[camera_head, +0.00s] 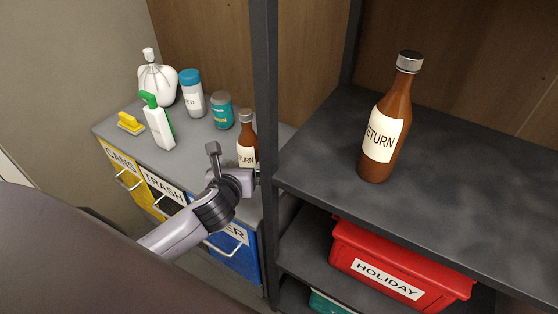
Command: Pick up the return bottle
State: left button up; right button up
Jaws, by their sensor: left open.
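A brown return bottle (389,125) with a grey cap and a cream label reading "ETURN" stands upright on the upper shelf at right. The bottle's base is hidden. My right gripper is not in view.
The dark shelf unit's post (264,120) stands just right of my left gripper. A teal-labelled jar (222,111), a blue-capped bottle (192,95), a green-topped spray bottle (157,122), a white bag (157,82) and a yellow brush (130,123) stand on the cabinet. A red "HOLIDAY" bin (400,265) sits below.

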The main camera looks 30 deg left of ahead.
aim_at(250, 153)
pick_arm(q)
jog(key=shift+w+r+m, duration=0.1)
jog(key=shift+w+m, duration=0.3)
jog(key=shift+w, duration=0.25)
jog(key=shift+b+x, duration=1)
jog(key=shift+x, duration=2.3)
jog(key=shift+d, duration=0.15)
jog(key=c, duration=1)
jog(key=shift+r, duration=0.1)
jog(key=shift+c, duration=1.4)
jog(key=shift+w+r, duration=0.1)
